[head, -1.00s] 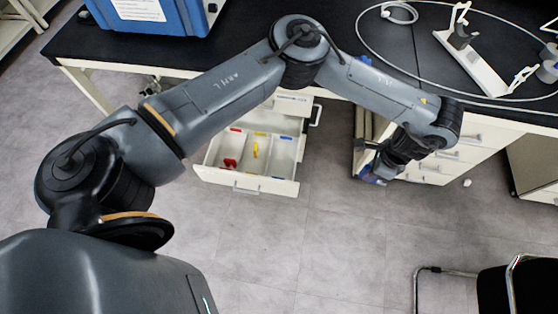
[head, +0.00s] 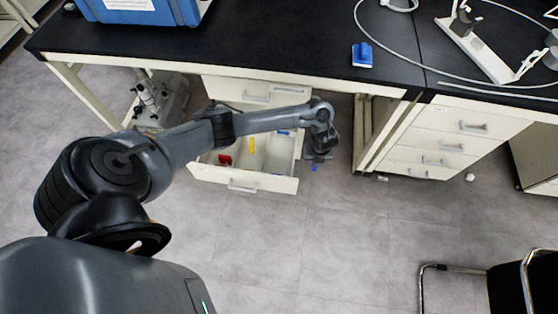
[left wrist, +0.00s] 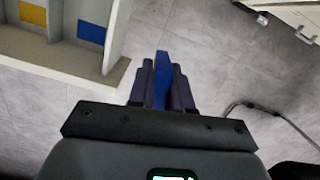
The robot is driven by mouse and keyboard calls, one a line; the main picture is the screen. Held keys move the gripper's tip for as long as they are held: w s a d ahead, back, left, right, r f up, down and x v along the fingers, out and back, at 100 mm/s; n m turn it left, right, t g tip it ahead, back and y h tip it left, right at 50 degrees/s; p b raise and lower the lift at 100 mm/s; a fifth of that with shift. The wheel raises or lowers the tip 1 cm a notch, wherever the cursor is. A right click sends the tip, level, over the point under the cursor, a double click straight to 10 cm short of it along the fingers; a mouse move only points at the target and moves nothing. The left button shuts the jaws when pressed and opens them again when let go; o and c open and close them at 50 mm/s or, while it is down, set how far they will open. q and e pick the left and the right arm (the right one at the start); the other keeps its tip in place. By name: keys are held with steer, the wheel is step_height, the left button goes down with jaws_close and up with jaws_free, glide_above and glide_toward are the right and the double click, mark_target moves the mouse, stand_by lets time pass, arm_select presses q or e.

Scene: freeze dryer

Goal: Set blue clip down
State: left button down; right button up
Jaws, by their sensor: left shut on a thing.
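My left gripper (head: 317,158) is beside the right end of the open drawer (head: 262,183), over the floor. In the left wrist view my left gripper (left wrist: 162,80) is shut on the blue clip (left wrist: 162,66), which stands up between the fingers. A small blue bit of the clip (head: 314,168) also shows below the gripper in the head view. The drawer has compartments with a red clip (head: 225,159), a yellow clip (head: 251,146) and coloured labels. In the left wrist view a blue label (left wrist: 91,32) and a yellow label (left wrist: 33,14) mark compartments. My right gripper is not in view.
A black bench top (head: 285,45) lies above the drawer, with a blue block (head: 362,55) near its front edge. A drawer cabinet (head: 440,145) stands to the right. A chair (head: 500,285) is at the lower right. The floor in front is clear.

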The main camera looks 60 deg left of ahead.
arm_select(q)
steer(key=s+a+f+m+b, duration=0.1)
steer(key=s+a+f, duration=0.15)
steer(key=a, duration=0.45)
steer(key=s+a+f+m, duration=0.1)
steer(key=s+a, duration=0.3)
steer(key=a, duration=0.3)
steer(key=b, duration=0.3)
glide_above(279, 157)
step_height(279, 157, down, 4)
steer(key=shift+s+d+f, duration=0.2)
steer(key=shift+d+f, duration=0.15)
steer(key=shift+f, duration=0.3)
steer(key=shift+f+b, duration=1.45)
steer(key=shift+f, duration=0.9)
steer(key=shift+r, duration=0.1)
